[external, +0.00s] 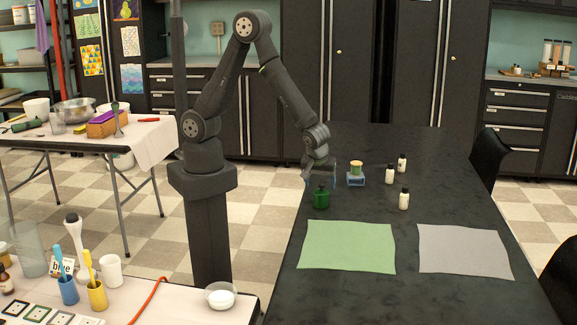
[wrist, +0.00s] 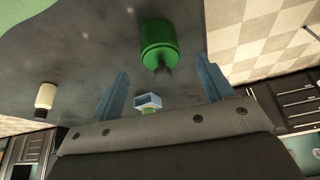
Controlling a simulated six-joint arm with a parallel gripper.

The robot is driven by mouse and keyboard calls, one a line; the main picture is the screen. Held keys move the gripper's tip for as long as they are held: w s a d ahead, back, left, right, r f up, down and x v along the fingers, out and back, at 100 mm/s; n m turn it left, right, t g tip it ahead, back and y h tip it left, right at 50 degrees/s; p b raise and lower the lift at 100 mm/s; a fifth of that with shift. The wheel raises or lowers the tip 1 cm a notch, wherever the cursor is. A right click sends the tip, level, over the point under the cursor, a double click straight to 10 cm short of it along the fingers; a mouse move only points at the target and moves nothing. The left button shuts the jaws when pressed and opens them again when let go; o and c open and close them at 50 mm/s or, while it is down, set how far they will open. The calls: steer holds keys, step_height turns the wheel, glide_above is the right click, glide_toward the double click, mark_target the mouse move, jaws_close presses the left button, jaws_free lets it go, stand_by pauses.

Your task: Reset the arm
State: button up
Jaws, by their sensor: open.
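My gripper (external: 320,176) is at the left edge of the dark table, just above and behind a green bottle (external: 321,197). In the wrist view my gripper (wrist: 160,88) has its two blue fingers spread apart, with nothing held between them. The green bottle also shows in the wrist view (wrist: 158,42), beyond the fingertips. Whether a finger touches the bottle is hard to tell in the external view.
A small blue stand with a yellow-green item (external: 356,170) stands right of my gripper. Several white bottles (external: 404,199) stand farther right. A green cloth (external: 347,246) and a grey cloth (external: 465,251) lie flat in front. The dark table (external: 440,160) has bare room at the back.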

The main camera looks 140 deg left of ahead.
mark_target(321, 192)
steer(key=x, duration=0.6)
steer(key=shift+s+a+f, duration=0.1)
steer(key=shift+f, duration=0.2)
steer(key=shift+a+r, duration=0.1)
steer(key=r, duration=0.4)
steer(key=shift+d, duration=0.2)
steer(key=w+d+r, duration=0.2)
steer(key=d+r, duration=0.5)
steer(key=d, duration=0.5)
steer(key=w+a+m+t+y, duration=0.1)
steer(key=w+a+m, duration=0.1)
steer(key=w+a, duration=0.55)
steer(key=w+a+m+t, duration=0.1)
steer(key=w+a+m, duration=0.3)
steer(key=a, duration=0.7)
steer(key=w+a+m+t, duration=0.1)
steer(key=w+a+m, duration=0.1)
steer(key=a, duration=0.9)
steer(key=w+a+m, duration=0.1)
steer(key=a+m, duration=0.1)
steer(key=a, duration=1)
steer(key=shift+w+f+t, duration=0.35)
steer(key=shift+w+t, duration=0.05)
